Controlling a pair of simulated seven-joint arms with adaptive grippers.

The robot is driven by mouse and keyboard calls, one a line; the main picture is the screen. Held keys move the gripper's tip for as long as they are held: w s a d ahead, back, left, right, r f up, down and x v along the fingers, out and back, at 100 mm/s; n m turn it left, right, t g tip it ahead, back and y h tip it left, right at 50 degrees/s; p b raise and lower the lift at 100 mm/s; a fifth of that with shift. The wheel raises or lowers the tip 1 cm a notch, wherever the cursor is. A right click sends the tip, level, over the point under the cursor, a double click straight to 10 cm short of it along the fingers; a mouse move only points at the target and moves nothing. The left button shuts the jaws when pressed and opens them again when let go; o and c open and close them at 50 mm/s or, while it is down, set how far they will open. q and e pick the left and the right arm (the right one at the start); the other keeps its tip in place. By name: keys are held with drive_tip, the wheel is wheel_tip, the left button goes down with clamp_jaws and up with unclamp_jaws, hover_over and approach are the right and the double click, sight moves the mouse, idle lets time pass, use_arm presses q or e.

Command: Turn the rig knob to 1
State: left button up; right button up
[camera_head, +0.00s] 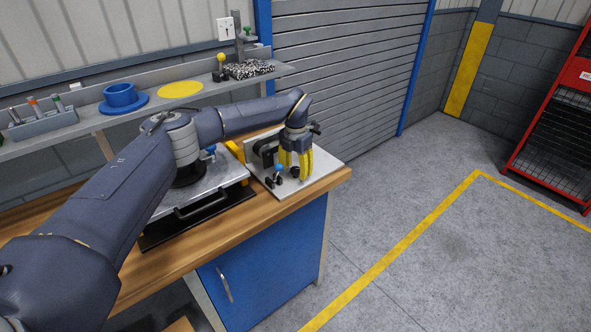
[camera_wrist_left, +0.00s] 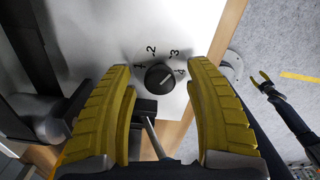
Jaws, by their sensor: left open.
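The rig knob (camera_wrist_left: 159,78) is a round black dial on a pale plate (camera_wrist_left: 205,20) in the left wrist view. The numbers 1 to 4 arc around it, with 1 at its left and 4 at its right. A faint line on the knob seems to slant up and right; I cannot tell its exact number. My left gripper (camera_wrist_left: 158,72) is open, its yellow fingers on either side of the knob with gaps showing. It also shows in the head view (camera_head: 296,166), above the rig plate (camera_head: 322,170). My right gripper (camera_wrist_left: 265,80) is small at the wrist view's right edge.
A blue-handled part (camera_head: 279,169) stands on the rig beside my left gripper. A metal pallet with a black handle (camera_head: 205,202) lies left on the wooden bench (camera_head: 210,240). A shelf behind holds a blue cup (camera_head: 121,95) and a yellow disc (camera_head: 181,89).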

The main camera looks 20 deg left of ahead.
use_arm(q)
drive_tip(key=shift+c, duration=0.4)
clamp_jaws()
drive_tip(key=shift+n, duration=0.4)
drive_tip(key=n, duration=0.5)
drive_tip(key=shift+n, duration=0.3)
drive_tip(key=n, duration=1.1)
drive_tip(key=shift+n, duration=0.4)
drive_tip(key=n, duration=0.5)
drive_tip(key=shift+n, duration=0.6)
